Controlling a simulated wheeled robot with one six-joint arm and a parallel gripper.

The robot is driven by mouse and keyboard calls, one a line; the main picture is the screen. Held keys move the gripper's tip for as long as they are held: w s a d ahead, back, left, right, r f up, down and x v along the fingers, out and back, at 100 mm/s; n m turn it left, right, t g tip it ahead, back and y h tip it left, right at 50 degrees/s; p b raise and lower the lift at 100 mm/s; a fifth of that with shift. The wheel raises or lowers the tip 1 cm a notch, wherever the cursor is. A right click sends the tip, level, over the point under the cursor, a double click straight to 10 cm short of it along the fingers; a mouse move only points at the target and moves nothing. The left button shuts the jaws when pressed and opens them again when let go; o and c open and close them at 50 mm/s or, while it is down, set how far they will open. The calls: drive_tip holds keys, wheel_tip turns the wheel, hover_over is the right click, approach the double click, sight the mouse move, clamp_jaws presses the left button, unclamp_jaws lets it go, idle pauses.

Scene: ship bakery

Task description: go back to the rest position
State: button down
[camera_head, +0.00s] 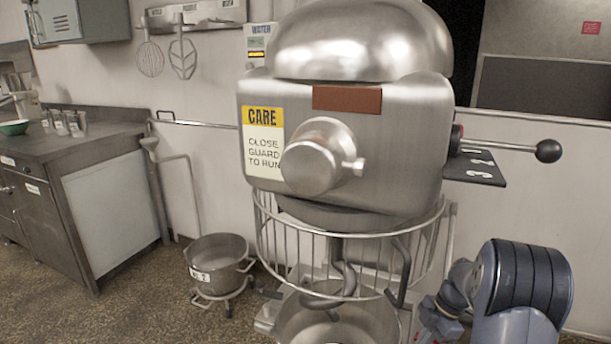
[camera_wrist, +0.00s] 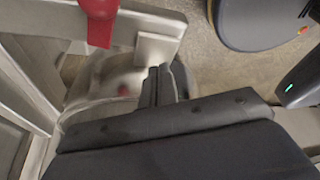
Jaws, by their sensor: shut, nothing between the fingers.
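My gripper (camera_wrist: 160,84) shows in the wrist view with its two dark fingers together and nothing visible between them. It is close to pale metal framework, and I cannot tell whether it touches it. In the head view my blue-grey arm is at the lower right, beside the large steel mixer (camera_head: 400,130). The fingertips cannot be made out there.
The mixer has a wire guard (camera_head: 300,235), a bowl (camera_head: 340,322) below it and a black-knobbed lever (camera_head: 548,151). A red part (camera_wrist: 98,22) hangs near my gripper. A wheeled pot (camera_head: 218,262) and a counter (camera_head: 70,150) stand left; speckled floor between them is clear.

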drive_tip(key=shift+d, duration=0.1)
drive_tip(key=shift+s+d+n, duration=0.1)
drive_tip(key=shift+d+n, duration=0.1)
drive_tip(key=shift+n, duration=0.1)
drive_tip(key=w+d+r+p, duration=0.2)
drive_tip(key=d+r, duration=0.8)
drive_tip(key=r, duration=0.1)
drive_tip(key=a+f, duration=0.2)
drive_tip(key=f, duration=0.1)
drive_tip(key=s+a+f+b, duration=0.1)
drive_tip(key=a+f, duration=0.2)
drive_tip(key=f, duration=0.1)
drive_tip(key=s+a+f+b, duration=0.1)
drive_tip(key=a+f, duration=0.1)
drive_tip(key=f, duration=0.2)
drive_tip(key=shift+a, duration=0.4)
drive_tip(key=a, duration=0.3)
drive_tip(key=shift+r, duration=0.1)
drive_tip(key=a+m, duration=0.1)
drive_tip(key=m, duration=0.1)
drive_tip(key=w+m+t+p, duration=0.1)
drive_tip(key=m, duration=0.1)
drive_tip(key=shift+w+a, duration=0.1)
drive_tip(key=shift+a, duration=0.25)
drive_tip(key=p+v, duration=0.1)
drive_tip(key=v, duration=0.7)
drive_tip(key=shift+r+p, duration=0.3)
drive_tip(key=shift+r, duration=0.1)
